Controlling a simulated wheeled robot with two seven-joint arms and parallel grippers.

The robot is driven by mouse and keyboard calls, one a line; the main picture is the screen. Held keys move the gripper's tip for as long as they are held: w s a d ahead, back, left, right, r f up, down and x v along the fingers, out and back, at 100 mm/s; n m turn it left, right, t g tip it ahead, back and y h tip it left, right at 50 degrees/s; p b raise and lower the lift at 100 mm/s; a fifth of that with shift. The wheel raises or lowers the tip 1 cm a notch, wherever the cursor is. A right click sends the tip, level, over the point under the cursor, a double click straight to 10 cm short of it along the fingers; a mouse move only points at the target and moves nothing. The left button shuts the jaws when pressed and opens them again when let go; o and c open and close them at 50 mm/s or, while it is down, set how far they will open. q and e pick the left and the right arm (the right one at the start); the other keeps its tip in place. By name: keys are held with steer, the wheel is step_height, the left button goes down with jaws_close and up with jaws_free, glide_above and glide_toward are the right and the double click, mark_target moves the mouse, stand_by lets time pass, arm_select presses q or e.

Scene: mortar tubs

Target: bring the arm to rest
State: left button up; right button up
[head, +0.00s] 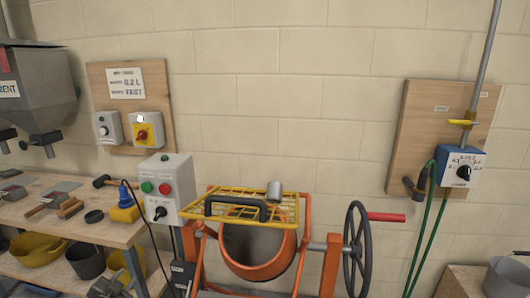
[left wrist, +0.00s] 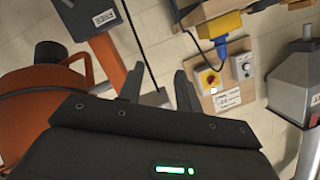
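My left gripper (head: 110,286) shows small and grey at the lower left edge of the head view, in front of the lower shelf of the bench. In the left wrist view its two dark fingers (left wrist: 157,82) stand apart with nothing held between them. That view is turned over, with the orange mixer at its left and the wall switches beyond the fingers. My right gripper is in neither view.
The orange mixer (head: 262,268) with a yellow grid (head: 228,195) stands at the centre, its black handwheel (head: 357,250) to the right. A bench (head: 105,228) with tools and tubs is at the left. A grey control box (head: 166,188) stands between them.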

arm_select(q)
steer(key=s+a+f+n+g+y, duration=0.15)
steer(key=s+f, duration=0.35)
steer(key=f, duration=0.5)
steer(key=s+d+f+n+g, duration=0.1)
steer(key=s+f+g, duration=0.25)
steer(key=f, duration=0.75)
steer(key=s+d+f+g, duration=0.3)
steer(key=s+f, duration=1.2)
steer(key=s+d+f+g, duration=0.2)
steer(key=s+d+f, duration=0.2)
steer(key=s, duration=0.7)
steer(key=s+d+f+n+g+h, duration=0.1)
steer(key=s+d+f, duration=0.3)
steer(key=s, duration=0.7)
steer(key=s+d+f+n+g+h, duration=0.1)
steer(key=s+d+f+g, duration=0.2)
steer(key=s+d, duration=0.4)
steer(key=s+f, duration=0.1)
steer(key=s, duration=0.4)
steer(key=shift+d+f, duration=0.15)
steer(key=shift+d, duration=0.15)
